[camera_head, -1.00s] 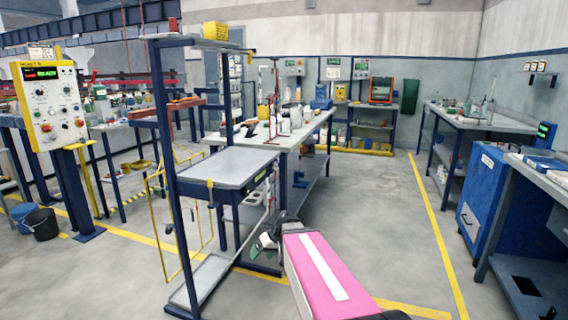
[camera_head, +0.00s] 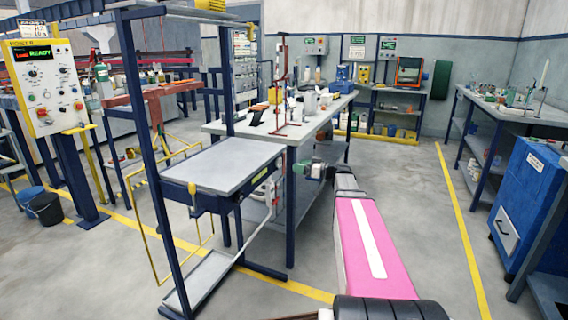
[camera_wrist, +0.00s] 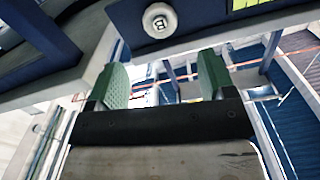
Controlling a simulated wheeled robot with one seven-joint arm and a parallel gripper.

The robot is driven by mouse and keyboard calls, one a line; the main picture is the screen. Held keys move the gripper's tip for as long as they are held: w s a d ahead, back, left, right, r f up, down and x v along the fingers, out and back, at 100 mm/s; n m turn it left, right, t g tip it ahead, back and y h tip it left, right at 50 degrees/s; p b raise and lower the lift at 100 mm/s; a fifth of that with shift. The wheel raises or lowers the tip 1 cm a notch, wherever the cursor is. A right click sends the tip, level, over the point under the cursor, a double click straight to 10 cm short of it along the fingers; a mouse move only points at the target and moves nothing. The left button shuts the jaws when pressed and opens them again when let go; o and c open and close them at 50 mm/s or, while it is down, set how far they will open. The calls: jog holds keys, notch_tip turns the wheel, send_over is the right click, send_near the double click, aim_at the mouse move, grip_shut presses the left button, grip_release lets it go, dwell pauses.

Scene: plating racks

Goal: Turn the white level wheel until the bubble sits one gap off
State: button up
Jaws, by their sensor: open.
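A white round wheel (camera_wrist: 160,20) with a dark marked centre sits on a dark blue rail (camera_wrist: 195,18) at the top of the wrist view. A yellow-green strip (camera_wrist: 250,4), possibly the level, shows on the rail to its right, cut by the frame edge. No bubble can be made out. My gripper (camera_wrist: 163,80) is open, its two green fingers apart below the wheel in the picture, with nothing seen between them. In the head view my gripper (camera_head: 311,170) is right of the rack's grey shelf (camera_head: 235,163); a small yellow-green strip (camera_head: 262,175) shows on the shelf's edge.
The rack's dark blue post (camera_head: 140,150) stands left of the shelf. A bench (camera_head: 325,108) with bottles and a red stand is behind my gripper. A blue cabinet (camera_head: 530,195) stands at right. Floor between them is clear.

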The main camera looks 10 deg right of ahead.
aim_at(281, 162)
jog(key=x, duration=0.9)
jog(key=c, duration=0.9)
